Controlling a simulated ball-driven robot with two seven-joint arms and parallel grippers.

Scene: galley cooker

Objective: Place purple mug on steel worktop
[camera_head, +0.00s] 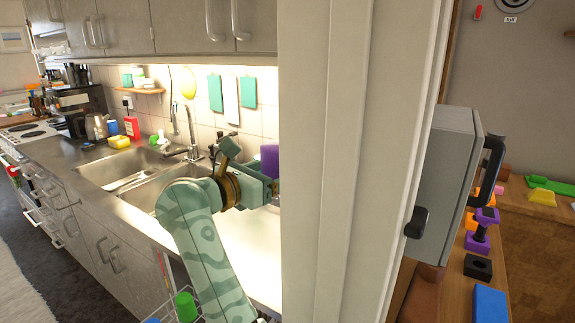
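A purple object (269,160), likely the purple mug, shows just left of a pale wall edge, which may hide part of it. My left gripper (272,188) reaches in over the steel worktop (255,238), just below and in front of the purple object in the picture. Its fingertips are small and partly cut off by the wall edge, so I cannot tell whether they grip the purple object. I cannot tell whether the object touches the worktop. My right gripper is not in view.
The pale wall edge (345,160) blocks the middle. A double sink (125,165) with a tap (190,130) lies left of my arm. A wire rack with a green cup (186,306) is below. A grey box (445,185) with black handles is at right.

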